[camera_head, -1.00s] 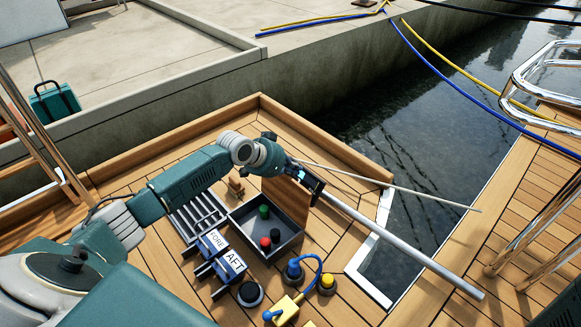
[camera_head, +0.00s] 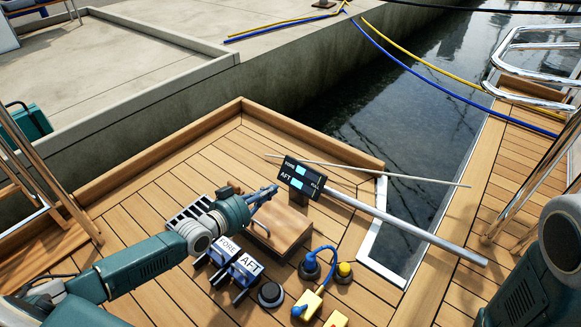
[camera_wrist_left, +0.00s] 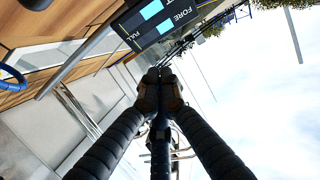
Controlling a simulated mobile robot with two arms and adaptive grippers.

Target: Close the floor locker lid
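In the head view, the wooden floor locker lid (camera_head: 283,222) lies low and roughly flat over the floor locker, hiding its inside. A darker edge shows along its near side; I cannot tell whether it sits fully flush. My left gripper (camera_head: 264,194) is just above the lid's far left part. Its fingers are together and appear empty; contact with the lid is not clear. In the left wrist view, the left fingertips (camera_wrist_left: 160,76) are pressed together with nothing between them. The right gripper is out of view.
A FORE/AFT display (camera_head: 300,177) stands behind the lid, with a long metal pole (camera_head: 410,228) running right. FORE and AFT blocks (camera_head: 246,268), a round black knob (camera_head: 270,293) and a yellow plug (camera_head: 307,304) with blue cable sit in front.

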